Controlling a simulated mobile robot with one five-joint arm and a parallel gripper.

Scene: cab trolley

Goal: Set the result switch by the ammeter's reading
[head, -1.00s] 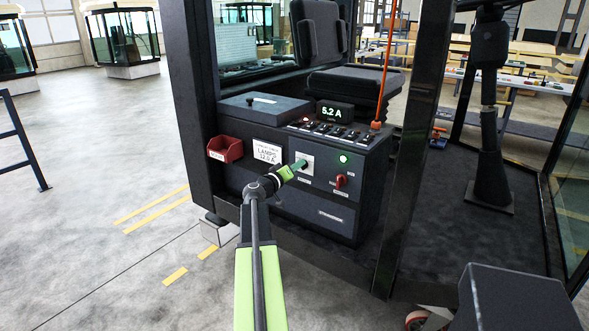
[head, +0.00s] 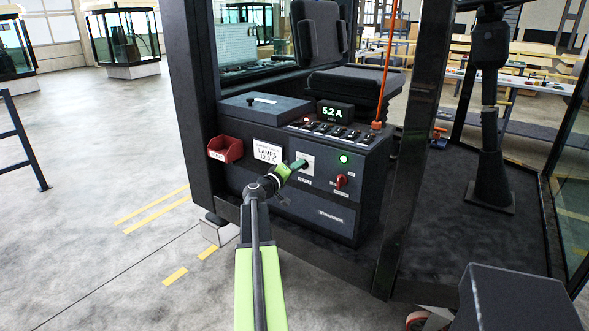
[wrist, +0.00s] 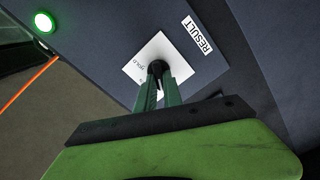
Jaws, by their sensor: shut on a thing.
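The ammeter display (head: 336,112) on the console reads 5.2 A. A white sign (head: 267,152) on the console front reads LAMPS 12.0 A. The result switch is a black knob (wrist: 158,67) on a white plate (head: 308,159), with a RESULT label (wrist: 197,35) beside the plate in the wrist view. My gripper (head: 298,165) is at this plate, its green fingers shut on the knob in the wrist view (wrist: 158,82). The fingers hide part of the plate and its lettering, so I cannot tell the knob's setting.
A lit green lamp (head: 344,158) and a red rotary switch (head: 341,181) sit right of the plate. A row of toggle switches (head: 330,130) lines the console top. A red bin (head: 226,148) hangs at left. Dark cab posts (head: 408,150) stand close on the right.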

